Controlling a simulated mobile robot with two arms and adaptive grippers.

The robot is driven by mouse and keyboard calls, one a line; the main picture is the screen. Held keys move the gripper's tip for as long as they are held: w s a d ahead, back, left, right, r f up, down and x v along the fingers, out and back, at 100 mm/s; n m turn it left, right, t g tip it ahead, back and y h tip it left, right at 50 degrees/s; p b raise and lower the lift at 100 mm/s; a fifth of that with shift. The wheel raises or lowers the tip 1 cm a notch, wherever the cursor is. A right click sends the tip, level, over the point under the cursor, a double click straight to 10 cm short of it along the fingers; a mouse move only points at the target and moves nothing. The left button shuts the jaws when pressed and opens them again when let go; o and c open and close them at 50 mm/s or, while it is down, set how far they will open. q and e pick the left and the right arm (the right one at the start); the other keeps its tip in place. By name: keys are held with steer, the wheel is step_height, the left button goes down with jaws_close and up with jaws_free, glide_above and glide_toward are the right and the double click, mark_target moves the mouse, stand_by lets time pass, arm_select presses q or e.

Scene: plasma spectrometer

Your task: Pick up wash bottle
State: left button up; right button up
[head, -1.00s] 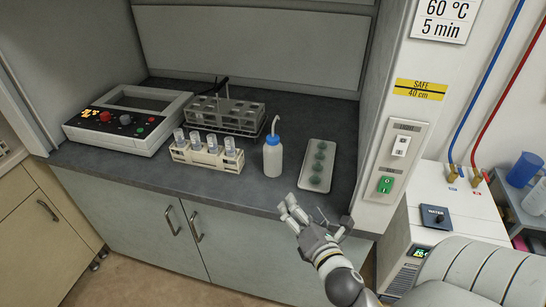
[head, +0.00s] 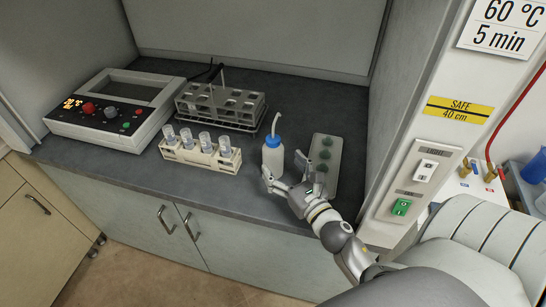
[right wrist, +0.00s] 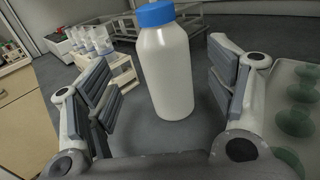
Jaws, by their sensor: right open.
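The wash bottle (head: 273,157) is white with a blue cap and a pale bent spout. It stands upright on the dark bench top, near the front edge. My right gripper (head: 283,178) is open and close in front of the bottle. In the right wrist view the bottle (right wrist: 166,75) stands ahead, between the two spread fingers of the gripper (right wrist: 163,95), with visible gaps on both sides. The spout is cut off at the top of that view. My left gripper is not in view.
A tray with green round items (head: 325,180) lies just right of the bottle. A cream rack of capped vials (head: 190,157) stands to its left, and a metal tube rack (head: 217,112) behind. A control box (head: 115,110) is at far left. The hood's side post (head: 425,150) rises at right.

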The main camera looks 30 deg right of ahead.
mark_target(278, 160)
steer(key=shift+w+d+f, duration=0.15)
steer(key=shift+w+d, duration=0.05)
steer(key=shift+w, duration=0.65)
steer(key=shift+w+p, duration=0.35)
steer(key=w, duration=0.2)
steer(key=w+p, duration=0.1)
steer(key=shift+w+d+f, duration=0.1)
steer(key=shift+w+d, duration=0.1)
steer(key=shift+w, duration=0.2)
steer(key=shift+w+f, duration=0.15)
steer(key=shift+w, duration=0.05)
steer(key=shift+s, duration=0.1)
steer(key=shift+c, duration=0.5)
steer(key=c, duration=0.7)
